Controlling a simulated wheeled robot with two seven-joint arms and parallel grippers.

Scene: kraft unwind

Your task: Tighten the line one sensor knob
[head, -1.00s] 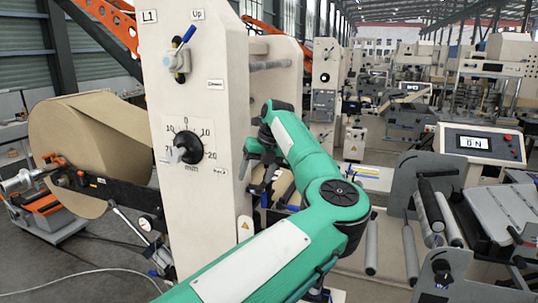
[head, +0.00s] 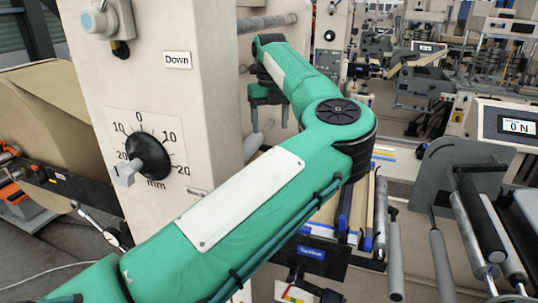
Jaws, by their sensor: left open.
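The cream machine post carries a round black dial knob (head: 148,158) with a pale grey tab, over a scale marked 0, 10 and 20 mm. I cannot tell from any label whether this is the sensor knob. My left arm crosses in front of the post's lower right part. My left gripper (head: 264,95) hangs pointing down at the arm's far end, right of the post and apart from the dial. It is open, with nothing seen between its small, dark fingers. My right gripper is out of view.
A grey switch body (head: 108,20) sits at the post's top, above the "Down" label (head: 177,60). A brown paper roll (head: 50,120) stands at left. Metal rollers (head: 470,225) and a display reading 0 N (head: 512,126) are at right.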

